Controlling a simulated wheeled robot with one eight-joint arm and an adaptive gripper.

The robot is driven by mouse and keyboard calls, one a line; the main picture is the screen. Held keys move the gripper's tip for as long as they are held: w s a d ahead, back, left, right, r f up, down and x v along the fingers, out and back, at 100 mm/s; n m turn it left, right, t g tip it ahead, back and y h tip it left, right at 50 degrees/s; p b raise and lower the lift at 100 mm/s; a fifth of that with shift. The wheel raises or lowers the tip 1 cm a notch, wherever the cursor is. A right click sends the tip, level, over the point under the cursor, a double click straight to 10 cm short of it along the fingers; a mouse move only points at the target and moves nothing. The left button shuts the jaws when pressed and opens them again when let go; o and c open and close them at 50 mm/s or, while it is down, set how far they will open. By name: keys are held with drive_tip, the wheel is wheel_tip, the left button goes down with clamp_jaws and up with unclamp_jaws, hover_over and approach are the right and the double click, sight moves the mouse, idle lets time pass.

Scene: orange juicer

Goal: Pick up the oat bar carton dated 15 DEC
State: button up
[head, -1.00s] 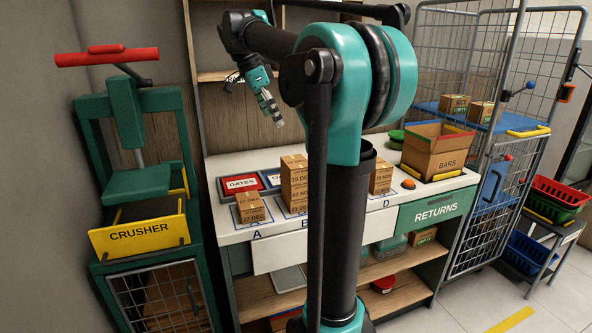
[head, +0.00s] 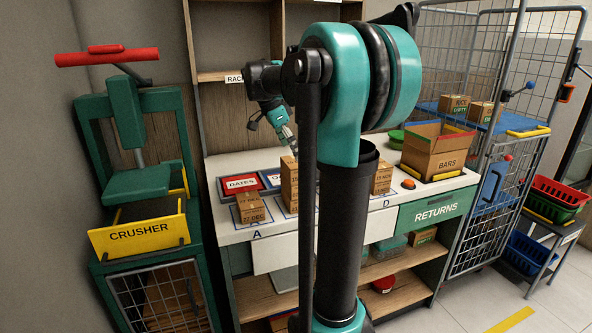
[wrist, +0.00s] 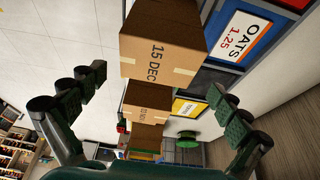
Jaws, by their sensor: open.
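The brown carton marked 15 DEC (wrist: 160,55) shows at the top middle of the wrist view, beside an OATS 1.25 card (wrist: 240,38). My gripper (wrist: 160,110) is open, with its fingers spread to either side of the picture and nothing between them. In the head view my gripper (head: 292,150) points down just above a carton stack (head: 290,185) near the middle of the counter. My own arm hides part of that stack, and its dates are hard to read there.
Further cartons (wrist: 147,102) stand beyond in the wrist view. Cartons (head: 248,207) stand at spot A and another stack (head: 381,178) at D. The crusher (head: 140,237) stands left.

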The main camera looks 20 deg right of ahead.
drive_tip(key=shift+x, duration=2.25)
drive_tip(key=shift+s+a, duration=0.1)
drive_tip(key=c, duration=1.1)
drive_tip(key=shift+o, duration=0.2)
